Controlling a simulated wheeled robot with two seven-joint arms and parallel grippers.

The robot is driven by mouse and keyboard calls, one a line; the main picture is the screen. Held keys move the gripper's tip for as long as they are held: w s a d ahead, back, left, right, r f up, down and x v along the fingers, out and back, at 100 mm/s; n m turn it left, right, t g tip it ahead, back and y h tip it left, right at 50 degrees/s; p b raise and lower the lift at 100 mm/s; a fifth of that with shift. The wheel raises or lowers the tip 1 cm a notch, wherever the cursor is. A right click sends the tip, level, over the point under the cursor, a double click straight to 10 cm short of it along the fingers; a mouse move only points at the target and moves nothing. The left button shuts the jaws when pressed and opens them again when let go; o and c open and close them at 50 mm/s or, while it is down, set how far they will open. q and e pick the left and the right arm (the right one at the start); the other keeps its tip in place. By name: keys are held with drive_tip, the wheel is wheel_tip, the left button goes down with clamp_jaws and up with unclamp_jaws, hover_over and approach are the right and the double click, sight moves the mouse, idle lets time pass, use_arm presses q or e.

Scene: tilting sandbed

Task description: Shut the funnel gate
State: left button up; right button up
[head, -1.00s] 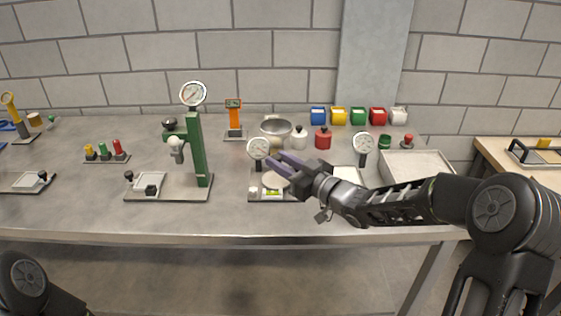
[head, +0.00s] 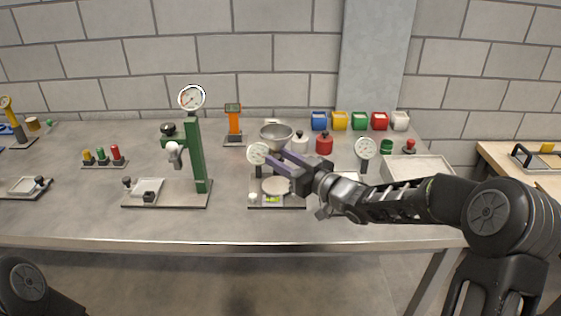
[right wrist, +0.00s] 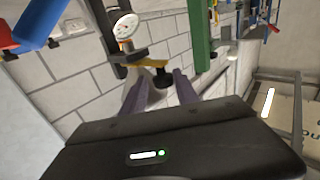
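A grey metal bowl, funnel-like in shape (head: 276,134), stands near the back of the bench in the head view. I cannot make out a gate on it. My right gripper (head: 278,159) points left above a small dark base plate (head: 297,203), with its fingertips close to a round white gauge (head: 257,153). In the right wrist view its two purple fingers (right wrist: 160,92) stand apart, with a black knob (right wrist: 163,78) on a yellow bar (right wrist: 148,62) showing between and beyond them. I cannot tell whether they touch it. My left gripper is out of view.
A green column with a gauge (head: 192,97) stands to the left. A second white gauge (head: 365,148) and a pale tray (head: 433,168) lie to the right. Coloured bins (head: 359,120) line the back. The bench's front strip is clear.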

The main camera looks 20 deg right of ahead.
drive_tip(key=shift+o, duration=1.2)
drive_tip(key=b+v, duration=0.1)
drive_tip(key=v, duration=0.6)
drive_tip(key=shift+s+d, duration=0.15)
drive_tip(key=shift+s, duration=0.2)
drive_tip(key=shift+f, duration=0.1)
